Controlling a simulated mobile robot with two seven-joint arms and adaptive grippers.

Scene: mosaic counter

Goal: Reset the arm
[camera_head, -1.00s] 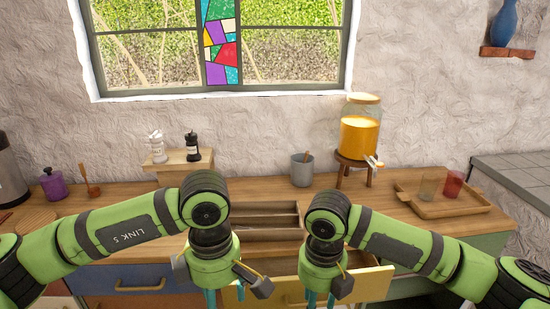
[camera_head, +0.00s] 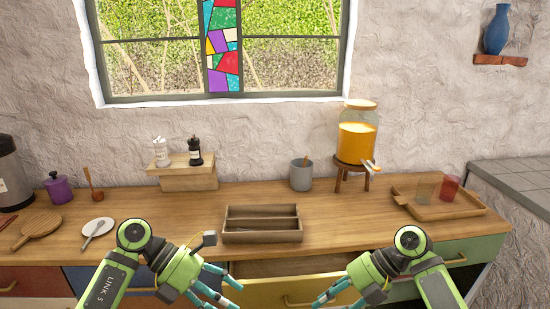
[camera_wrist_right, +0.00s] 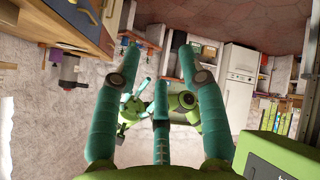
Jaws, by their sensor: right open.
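My left gripper (camera_head: 232,290) is low in the head view, left of centre, with its teal fingers spread and nothing between them. It points right, in front of the counter near the yellow drawer (camera_head: 272,292), which is pulled partly open. My right gripper (camera_head: 328,303) is low and right of centre, pointing left toward the other gripper. Its fingers are apart and empty; they fill the middle of the right wrist view (camera_wrist_right: 160,75). The two grippers do not touch. My left gripper also shows small between those fingers in the right wrist view (camera_wrist_right: 135,102).
On the wooden counter (camera_head: 340,215), a divided wooden box (camera_head: 262,237) sits behind the drawer. A grey cup (camera_head: 301,178), a juice dispenser (camera_head: 357,143) and a tray with cups (camera_head: 400,190) stand to the right.

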